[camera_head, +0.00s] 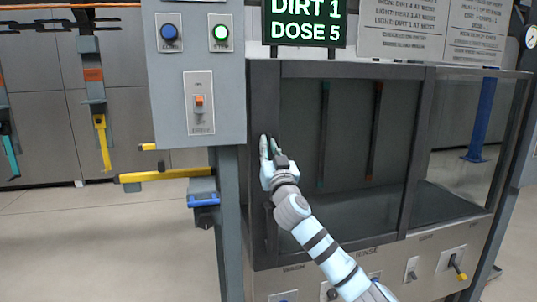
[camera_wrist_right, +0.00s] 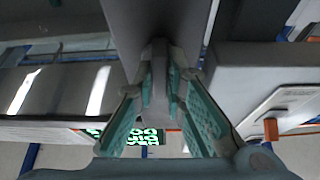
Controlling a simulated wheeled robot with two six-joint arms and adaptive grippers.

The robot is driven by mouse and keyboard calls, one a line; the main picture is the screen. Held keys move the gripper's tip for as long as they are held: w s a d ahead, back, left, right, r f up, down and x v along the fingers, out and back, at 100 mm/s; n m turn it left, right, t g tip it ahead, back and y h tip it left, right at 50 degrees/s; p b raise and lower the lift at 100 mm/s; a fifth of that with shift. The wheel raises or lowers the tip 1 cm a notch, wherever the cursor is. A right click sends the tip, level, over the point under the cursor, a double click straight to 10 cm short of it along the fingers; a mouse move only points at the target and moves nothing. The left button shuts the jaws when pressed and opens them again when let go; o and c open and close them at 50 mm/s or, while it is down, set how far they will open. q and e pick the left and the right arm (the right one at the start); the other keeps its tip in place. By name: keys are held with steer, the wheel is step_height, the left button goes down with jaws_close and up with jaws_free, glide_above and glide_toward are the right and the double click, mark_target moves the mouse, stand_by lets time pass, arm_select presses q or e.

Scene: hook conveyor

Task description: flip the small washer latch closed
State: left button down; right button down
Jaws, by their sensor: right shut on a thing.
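The washer (camera_head: 350,110) is a dark cabinet with glass panels and a dark upright post (camera_head: 263,100) at its left front edge. My right gripper (camera_head: 268,146) is at that post, about halfway up, and covers what it holds in the head view. In the right wrist view, the teal-padded fingers of my right gripper (camera_wrist_right: 163,95) are closed on both sides of a narrow grey piece (camera_wrist_right: 159,60), which looks like the latch. Whether the latch is fully flipped is hidden. My left gripper is not in view.
A grey control box (camera_head: 210,120) with blue and green buttons and an orange switch stands close left of my right gripper, on a post (camera_head: 230,220). A yellow bar (camera_head: 165,174) juts left. Small levers (camera_head: 457,266) sit along the washer's lower front. Tools hang at far left.

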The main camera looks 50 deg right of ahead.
steer(key=shift+n+y, duration=0.4)
steer(key=shift+n, duration=0.1)
steer(key=c, duration=1.6)
jaws_free()
steer(key=shift+c, duration=0.2)
steer(key=v, duration=1.2)
steer(key=shift+f, duration=0.1)
